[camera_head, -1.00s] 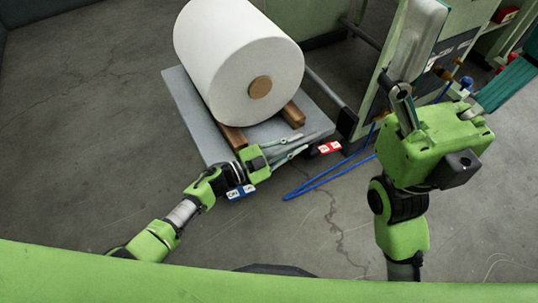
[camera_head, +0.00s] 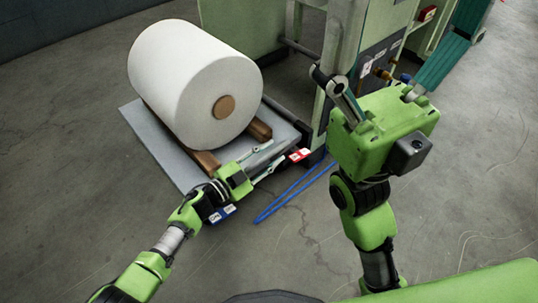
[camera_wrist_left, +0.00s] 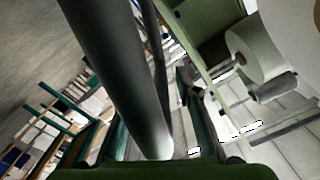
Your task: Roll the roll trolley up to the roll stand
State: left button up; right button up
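The roll trolley (camera_head: 165,160) is a low grey platform in the head view. It carries a large white roll (camera_head: 190,80) with a brown core, lying on wooden chocks (camera_head: 207,162). The green roll stand (camera_head: 335,60) rises just behind and right of it; the space between them is partly hidden. My left gripper (camera_head: 266,161) is over the trolley's front edge, its fingers spread; contact is unclear. The left wrist view shows a thick grey bar (camera_wrist_left: 115,70) close to the camera. My right gripper (camera_head: 332,84) points up in front of the stand; its closure is unclear.
Blue lines (camera_head: 290,192) mark the floor right of the trolley. Open concrete floor (camera_head: 60,120) lies to the left and front. A dark wall stands at the upper left.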

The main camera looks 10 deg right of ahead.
pick_arm(q)
jog(key=shift+a, duration=0.1)
jog(key=shift+s+a, duration=0.1)
jog(key=shift+a, duration=0.05)
jog(key=v, duration=1.1)
jog(key=shift+s+a, duration=0.2)
jog(key=shift+a, duration=0.05)
